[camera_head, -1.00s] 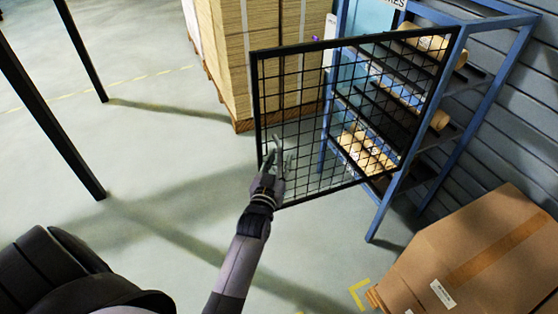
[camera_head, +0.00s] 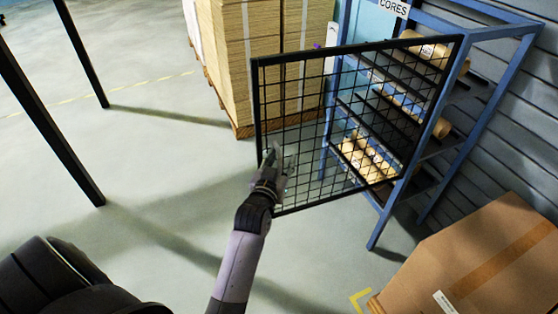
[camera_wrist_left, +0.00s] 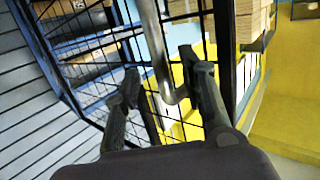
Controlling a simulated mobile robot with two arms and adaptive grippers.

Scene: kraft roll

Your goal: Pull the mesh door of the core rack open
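The black mesh door (camera_head: 340,120) of the blue core rack (camera_head: 385,215) stands swung out from the rack, hinged on its right side. My left gripper (camera_head: 275,158) is at the door's free left edge, low down, and overlaps the mesh in the head view. In the left wrist view, the fingers of my left gripper (camera_wrist_left: 160,85) are spread apart. A grey bent handle (camera_wrist_left: 153,45) runs between them, with its lower bend near the right finger. Whether a finger touches it, I cannot tell. My right gripper is not in view.
Cardboard cores (camera_head: 365,158) lie on the rack shelves behind the mesh. A pallet stack (camera_head: 265,60) stands behind the door. A large cardboard box (camera_head: 480,260) sits at the lower right. Dark posts (camera_head: 50,125) stand at the left. The floor (camera_head: 150,160) between is clear.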

